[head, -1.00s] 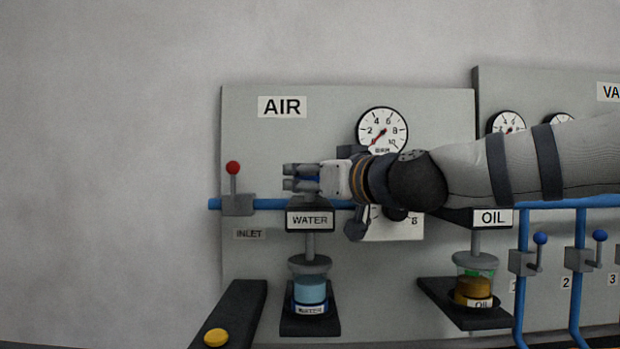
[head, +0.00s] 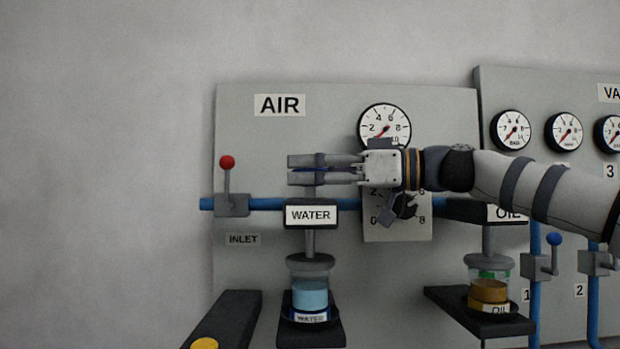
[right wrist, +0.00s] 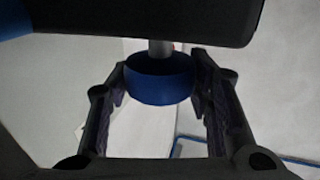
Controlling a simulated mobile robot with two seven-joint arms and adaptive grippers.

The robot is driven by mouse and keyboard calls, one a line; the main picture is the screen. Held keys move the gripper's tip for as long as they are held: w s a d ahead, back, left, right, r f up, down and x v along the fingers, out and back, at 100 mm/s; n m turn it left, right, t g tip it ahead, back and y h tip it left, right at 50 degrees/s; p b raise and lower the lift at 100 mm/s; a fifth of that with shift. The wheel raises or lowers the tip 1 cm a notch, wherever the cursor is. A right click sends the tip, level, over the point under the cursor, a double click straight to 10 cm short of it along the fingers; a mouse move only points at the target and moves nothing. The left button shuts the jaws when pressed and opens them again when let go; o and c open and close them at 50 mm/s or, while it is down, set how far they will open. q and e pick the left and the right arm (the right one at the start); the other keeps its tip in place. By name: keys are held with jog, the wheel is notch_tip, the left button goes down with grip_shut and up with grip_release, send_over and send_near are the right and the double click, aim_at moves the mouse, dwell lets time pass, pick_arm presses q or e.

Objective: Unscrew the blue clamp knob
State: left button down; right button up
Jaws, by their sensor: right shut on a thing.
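The blue clamp knob (right wrist: 160,80) sits between the two fingers of my right gripper (right wrist: 160,88) in the right wrist view. A grey stem (right wrist: 160,47) joins it to a dark block. In the head view my right gripper (head: 292,170) reaches in from the right, level, just above the black WATER block (head: 309,203). Its fingers are shut on the knob, of which only a thin blue strip (head: 320,169) shows between them. A short stem shows below the fingers. My left gripper is not in view.
A red-topped inlet lever (head: 227,162) stands left of the WATER block on a blue pipe. A pressure gauge (head: 384,122) is behind my wrist. A water bowl (head: 310,290) hangs below, and an oil bowl (head: 489,288) is to the right.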

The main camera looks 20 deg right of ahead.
jog(key=shift+n+g, duration=0.3)
jog(key=shift+g, duration=0.1)
jog(key=o, duration=1.2)
